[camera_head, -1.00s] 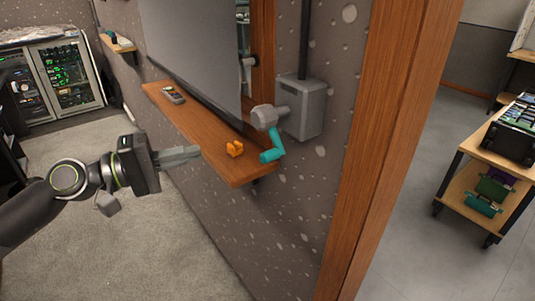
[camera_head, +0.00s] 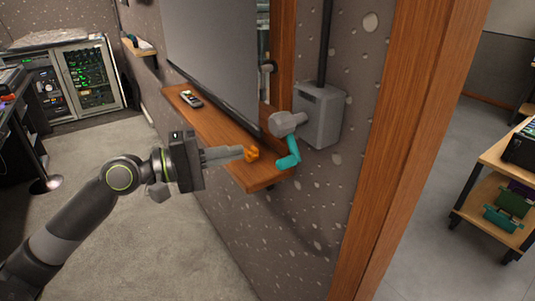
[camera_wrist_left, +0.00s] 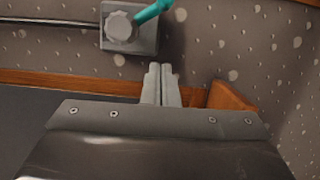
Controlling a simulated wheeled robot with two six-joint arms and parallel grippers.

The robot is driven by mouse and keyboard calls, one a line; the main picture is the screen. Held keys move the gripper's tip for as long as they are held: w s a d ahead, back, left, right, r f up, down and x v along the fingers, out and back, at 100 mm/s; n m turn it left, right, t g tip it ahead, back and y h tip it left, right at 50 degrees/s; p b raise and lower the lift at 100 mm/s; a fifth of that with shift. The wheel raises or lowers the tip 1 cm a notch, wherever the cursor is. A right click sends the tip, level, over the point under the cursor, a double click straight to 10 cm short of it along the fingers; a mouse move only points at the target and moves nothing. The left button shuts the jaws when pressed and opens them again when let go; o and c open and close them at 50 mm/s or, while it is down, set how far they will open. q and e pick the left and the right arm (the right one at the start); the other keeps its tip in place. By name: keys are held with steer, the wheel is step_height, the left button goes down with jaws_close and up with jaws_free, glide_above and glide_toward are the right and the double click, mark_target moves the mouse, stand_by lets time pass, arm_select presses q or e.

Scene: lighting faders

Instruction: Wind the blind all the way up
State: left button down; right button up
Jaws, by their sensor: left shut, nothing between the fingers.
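The blind (camera_head: 212,50) is a grey sheet hanging in a wood-framed opening in the wall. Its winder is a grey box (camera_head: 320,117) on the wall with a round hub and a teal crank handle (camera_head: 289,155) that points down. In the left wrist view the grey box (camera_wrist_left: 146,42) and teal handle (camera_wrist_left: 152,12) show at the top. My left gripper (camera_head: 240,153) is shut and empty, left of the teal handle and apart from it. Its closed fingers also show in the left wrist view (camera_wrist_left: 161,80). My right gripper is not in view.
A wooden shelf (camera_head: 215,128) runs under the blind. A wooden post (camera_head: 388,150) stands right of the winder. A cart (camera_head: 490,222) stands at right.

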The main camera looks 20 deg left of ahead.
mark_target(290, 138)
arm_select(q)
steer(key=w+d+p, duration=0.1)
steer(key=d, duration=0.6)
steer(key=shift+d, duration=0.25)
steer(key=shift+w, duration=0.1)
stand_by(0.4)
